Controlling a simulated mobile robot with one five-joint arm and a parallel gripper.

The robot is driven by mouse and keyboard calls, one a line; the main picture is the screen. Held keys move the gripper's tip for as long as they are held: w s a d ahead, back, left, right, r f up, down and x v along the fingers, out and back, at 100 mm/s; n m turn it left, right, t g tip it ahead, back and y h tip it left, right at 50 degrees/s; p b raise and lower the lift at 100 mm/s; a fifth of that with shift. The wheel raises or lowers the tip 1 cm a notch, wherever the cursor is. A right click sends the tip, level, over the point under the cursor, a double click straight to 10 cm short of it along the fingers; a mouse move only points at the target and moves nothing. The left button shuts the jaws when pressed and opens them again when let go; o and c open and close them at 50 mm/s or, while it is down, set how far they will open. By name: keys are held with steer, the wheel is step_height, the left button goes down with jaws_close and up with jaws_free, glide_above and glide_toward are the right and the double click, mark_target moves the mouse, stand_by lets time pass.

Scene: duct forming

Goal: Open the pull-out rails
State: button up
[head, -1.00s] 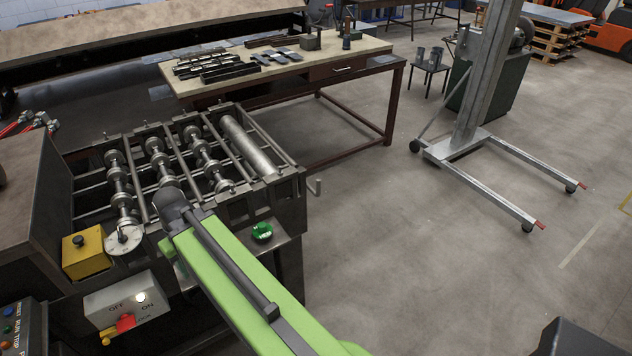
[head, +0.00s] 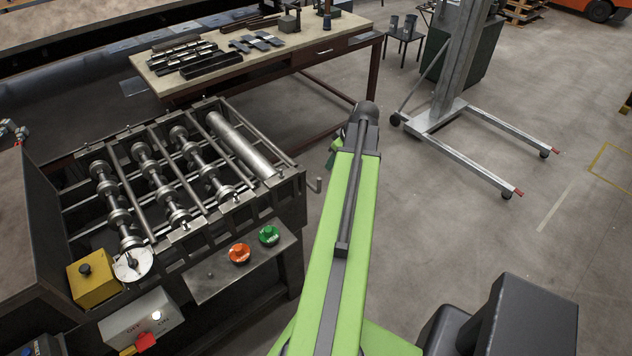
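The roll-forming machine (head: 243,216) stands at left in the head view, with several shafts of rollers and bars across its open frame. A bright smooth roller (head: 240,145) lies at its right end. My green arm reaches up the picture, right of the machine. My gripper's fingers are hidden behind the arm's far end, so its state does not show.
A shelf with an orange button (head: 239,253) and a green button (head: 269,235) juts from the machine's front. A workbench (head: 345,27) with metal parts stands behind. A lifter (head: 447,105) with long legs stands at right. Bare floor lies between.

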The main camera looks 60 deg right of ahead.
mark_target(319, 189)
steer(key=b+x, duration=1.5)
steer(key=x, duration=0.1)
steer(key=shift+f, duration=0.4)
steer(key=shift+w+f+b, duration=0.2)
steer(key=shift+f+b, duration=0.1)
steer(key=shift+b, duration=0.05)
steer(key=shift+r, duration=0.1)
jaws_close()
